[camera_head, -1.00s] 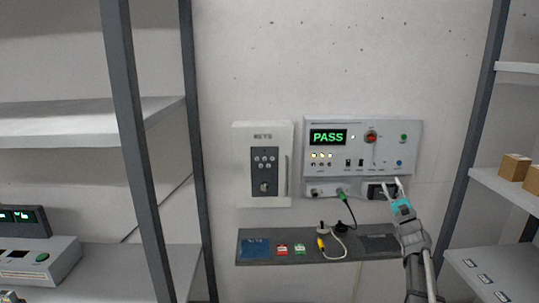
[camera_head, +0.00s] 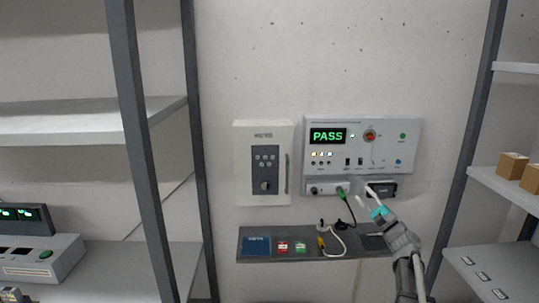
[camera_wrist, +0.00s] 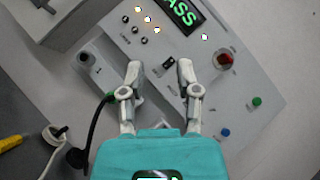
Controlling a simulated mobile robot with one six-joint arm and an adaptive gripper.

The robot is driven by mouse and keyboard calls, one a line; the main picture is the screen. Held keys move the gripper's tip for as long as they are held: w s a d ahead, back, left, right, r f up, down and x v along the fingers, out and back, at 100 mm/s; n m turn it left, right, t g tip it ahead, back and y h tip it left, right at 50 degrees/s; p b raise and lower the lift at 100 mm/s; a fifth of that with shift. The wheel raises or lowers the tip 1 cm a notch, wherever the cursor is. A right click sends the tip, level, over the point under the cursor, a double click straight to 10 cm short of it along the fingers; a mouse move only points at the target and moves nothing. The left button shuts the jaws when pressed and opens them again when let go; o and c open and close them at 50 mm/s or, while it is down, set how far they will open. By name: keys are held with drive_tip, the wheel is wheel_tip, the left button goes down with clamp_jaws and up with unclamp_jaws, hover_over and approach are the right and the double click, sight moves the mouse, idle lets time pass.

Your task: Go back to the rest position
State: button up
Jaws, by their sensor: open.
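My gripper (camera_head: 365,197) is open and empty, in front of the lower edge of the wall-mounted test panel (camera_head: 350,127). The panel's green display (camera_head: 328,136) reads PASS. In the wrist view my gripper (camera_wrist: 158,68) shows both fingers apart, with the panel (camera_wrist: 257,140) behind them and nothing between the fingertips. A black block (camera_head: 384,189) sits at the panel's lower right, just right of my fingers. A green plug (camera_head: 341,193) with a black cable is in the panel's lower edge, left of my gripper.
A key box (camera_head: 246,190) hangs left of the panel. Racks with dark posts (camera_head: 145,170) stand on both sides.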

drive_tip(key=s+a+f+n+g+h, duration=0.1)
drive_tip(key=s+a+f+n+g, duration=0.45)
drive_tip(key=a+f, duration=0.3)
drive_tip(key=s+a+f+n+g+h, duration=0.1)
drive_tip(key=s+a+f+n+g, duration=0.35)
drive_tip(key=a+f+g, duration=0.35)
drive_tip(key=s+d+f+n+g+h, duration=0.2)
drive_tip(key=s+f+n+g+h, duration=0.4)
drive_tip(key=s+f+h, duration=0.5)
drive_tip(key=s+h, duration=0.1)
drive_tip(key=s, duration=0.3)
drive_tip(key=shift+s+d+f+h, duration=0.15)
drive_tip(key=shift+d+f+h, duration=0.05)
drive_tip(key=shift+f+h, duration=0.1)
